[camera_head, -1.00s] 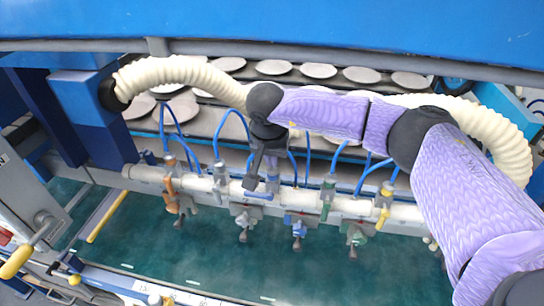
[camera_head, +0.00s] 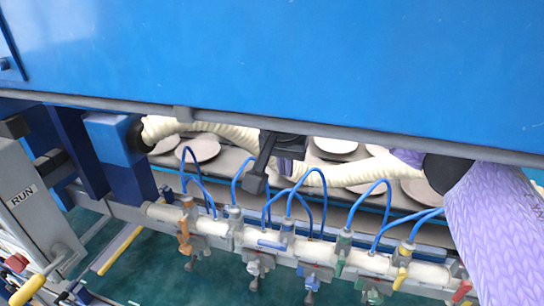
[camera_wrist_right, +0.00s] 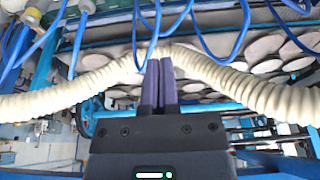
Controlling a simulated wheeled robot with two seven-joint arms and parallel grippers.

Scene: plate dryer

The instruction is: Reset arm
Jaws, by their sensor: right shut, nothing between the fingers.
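My right arm comes in from the right in purple sleeving. Its forearm is mostly hidden behind the lower edge of the blue panel. My right gripper (camera_head: 285,166) hangs just below that edge, in front of the plates and above the pipe with valves. In the right wrist view its two purple fingers (camera_wrist_right: 160,82) are pressed together with nothing between them. The cream ribbed hose (camera_wrist_right: 255,92) passes just beyond the fingertips in that view; whether they touch it is unclear. My left gripper is not in view.
The blue panel (camera_head: 300,65) fills the upper head view. A white pipe (camera_head: 325,257) with coloured valves and looping blue tubes (camera_head: 305,190) lies below the gripper. Grey round plates (camera_head: 335,146) sit behind. A grey RUN lever housing (camera_head: 30,200) stands at left.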

